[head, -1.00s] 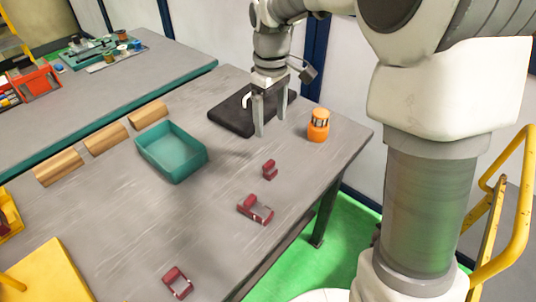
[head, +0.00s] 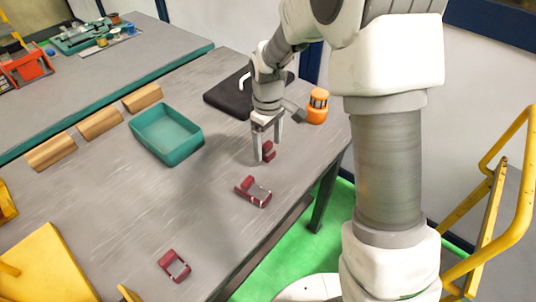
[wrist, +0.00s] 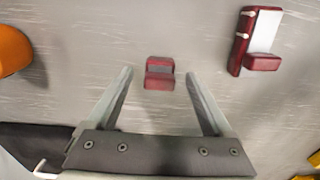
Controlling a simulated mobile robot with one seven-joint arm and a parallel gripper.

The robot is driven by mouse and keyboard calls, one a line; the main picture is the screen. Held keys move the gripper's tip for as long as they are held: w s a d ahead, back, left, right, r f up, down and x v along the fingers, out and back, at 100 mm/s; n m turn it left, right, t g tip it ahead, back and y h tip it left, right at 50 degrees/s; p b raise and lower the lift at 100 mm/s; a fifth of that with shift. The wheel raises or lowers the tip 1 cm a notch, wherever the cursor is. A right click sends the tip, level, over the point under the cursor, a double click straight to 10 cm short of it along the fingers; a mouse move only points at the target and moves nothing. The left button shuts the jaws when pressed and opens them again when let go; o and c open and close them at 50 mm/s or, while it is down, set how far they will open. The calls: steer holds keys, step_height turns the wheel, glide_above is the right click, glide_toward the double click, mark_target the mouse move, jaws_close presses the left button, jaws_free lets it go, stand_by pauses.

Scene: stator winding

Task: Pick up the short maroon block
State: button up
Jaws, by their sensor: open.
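A short maroon block (head: 268,151) stands on the grey table, and in the wrist view the short maroon block (wrist: 159,74) lies just beyond my fingertips, between their lines. It has a raised end and a lower step. My gripper (head: 267,157) is open and empty, above the table close to the block; in the head view one finger partly covers it. The wrist view shows my gripper (wrist: 160,85) with its fingers wide apart. A longer maroon piece with a pale face (head: 253,191) lies nearer the front; it also shows in the wrist view (wrist: 256,40). A third maroon frame-shaped piece (head: 174,266) lies farther front.
An orange cylinder (head: 317,106) and a black pad (head: 228,98) are behind my gripper. A teal tray (head: 166,135) stands to the left, with several wooden half-rounds (head: 99,123) beyond it. The table between tray and block is clear.

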step_height(320, 180, down, 2)
steer(key=shift+c, duration=0.2)
jaws_close()
stand_by(0.4)
stand_by(1.0)
